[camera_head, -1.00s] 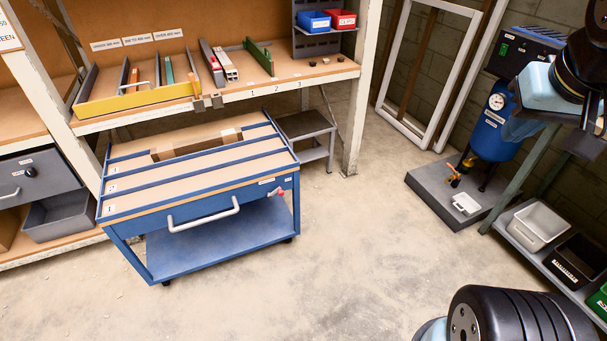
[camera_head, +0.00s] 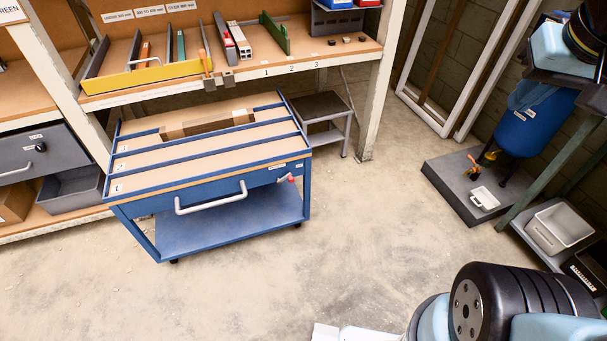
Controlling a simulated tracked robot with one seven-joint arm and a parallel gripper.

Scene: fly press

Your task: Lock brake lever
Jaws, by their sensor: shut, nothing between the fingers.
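A blue cart (camera_head: 222,175) on castors stands in front of the shelving, with tan top lanes and a pale bar handle (camera_head: 211,199) on its front. A small red-ended lever (camera_head: 291,178) sticks out at the right end of the cart's front edge, below the top. I take it for the brake lever; it is too small to tell its exact position. Nothing touches it. My gripper's fingers do not show. My black and light blue arm links fill the lower right and upper right corners. A white part, perhaps mine, shows at the bottom edge.
Shelving (camera_head: 330,59) with stock stands behind the cart. A grey stool (camera_head: 322,110) stands behind its right end. A dark platform (camera_head: 464,190) and a rack with a grey bin (camera_head: 560,225) are at right. The concrete floor in front of and right of the cart is clear.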

